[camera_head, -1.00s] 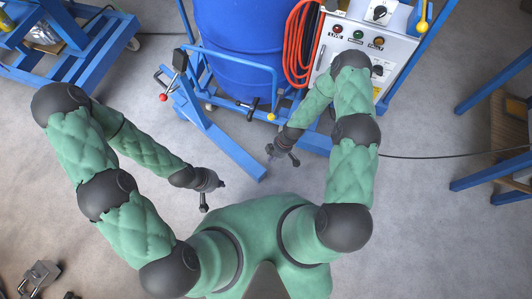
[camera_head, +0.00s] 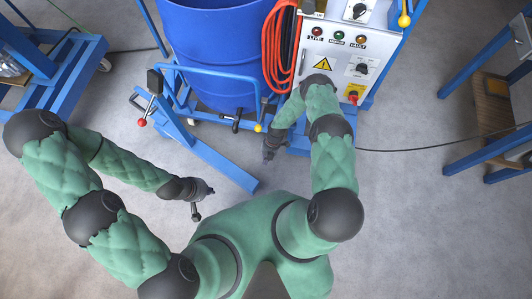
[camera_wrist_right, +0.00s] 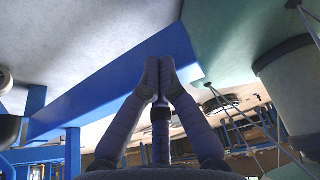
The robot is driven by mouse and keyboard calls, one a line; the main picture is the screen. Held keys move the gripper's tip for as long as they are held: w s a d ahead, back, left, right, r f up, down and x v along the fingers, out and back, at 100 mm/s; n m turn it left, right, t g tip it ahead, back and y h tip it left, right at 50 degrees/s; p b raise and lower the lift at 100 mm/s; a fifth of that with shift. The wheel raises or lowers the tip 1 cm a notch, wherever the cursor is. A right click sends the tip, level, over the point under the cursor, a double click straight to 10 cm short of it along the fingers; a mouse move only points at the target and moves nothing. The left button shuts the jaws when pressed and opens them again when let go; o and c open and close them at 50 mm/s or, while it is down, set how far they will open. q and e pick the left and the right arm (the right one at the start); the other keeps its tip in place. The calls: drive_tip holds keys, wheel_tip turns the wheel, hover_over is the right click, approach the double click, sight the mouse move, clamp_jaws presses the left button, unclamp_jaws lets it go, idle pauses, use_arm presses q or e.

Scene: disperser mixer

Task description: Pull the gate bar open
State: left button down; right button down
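The gate bar appears to be the blue tube (camera_head: 215,71) crossing the front of the blue drum (camera_head: 215,45). A black T-shaped handle (camera_head: 236,121) sits low in front of the drum, with a yellow knob (camera_head: 258,128) to its right. My right gripper (camera_head: 268,153) hangs just below and right of that knob, apart from the bar. In the right wrist view its fingers (camera_wrist_right: 160,70) converge with the tips together and nothing visible between them. My left gripper (camera_head: 200,201) is lower left, away from the frame; its finger opening is unclear.
A control box (camera_head: 345,50) with lamps and an orange hose (camera_head: 276,45) stands right of the drum. A lever with a red knob (camera_head: 142,122) is at the left. A blue frame leg (camera_head: 220,166) reaches toward me. Blue-framed tables stand at both sides; grey floor lies between.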

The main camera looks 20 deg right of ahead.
drive_tip(key=s+a+f+b, duration=0.2)
drive_tip(key=s+a+f, duration=0.1)
drive_tip(key=a+f, duration=0.1)
drive_tip(key=shift+a+f, duration=0.35)
drive_tip(key=shift+a, duration=0.15)
drive_tip(key=shift+s, duration=0.15)
